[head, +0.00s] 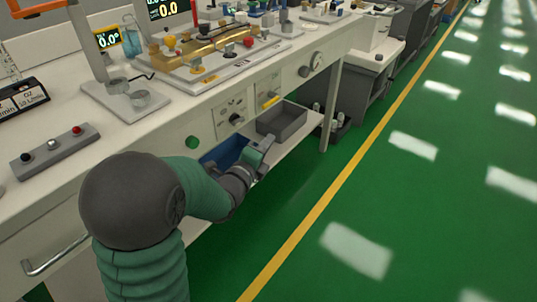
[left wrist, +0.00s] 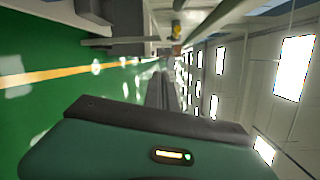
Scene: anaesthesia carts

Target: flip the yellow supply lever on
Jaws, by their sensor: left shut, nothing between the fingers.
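A small yellow lever (head: 270,101) sits on a white panel on the bench's front face, and it lies roughly level. I cannot tell from the picture alone which one is the supply lever. My left gripper (head: 264,148) is below the panel, in front of the lower shelf, apart from the lever. It is shut and empty. Its dark fingers (left wrist: 161,92) point away in the left wrist view, where a small blurred yellow item (left wrist: 177,31) shows far off. My right gripper is not in view.
A grey bin (head: 282,122) and a blue bin (head: 222,153) stand on the lower shelf near my left gripper. A black knob (head: 237,119) and a round gauge (head: 318,61) are on the bench front. The green floor to the right is clear.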

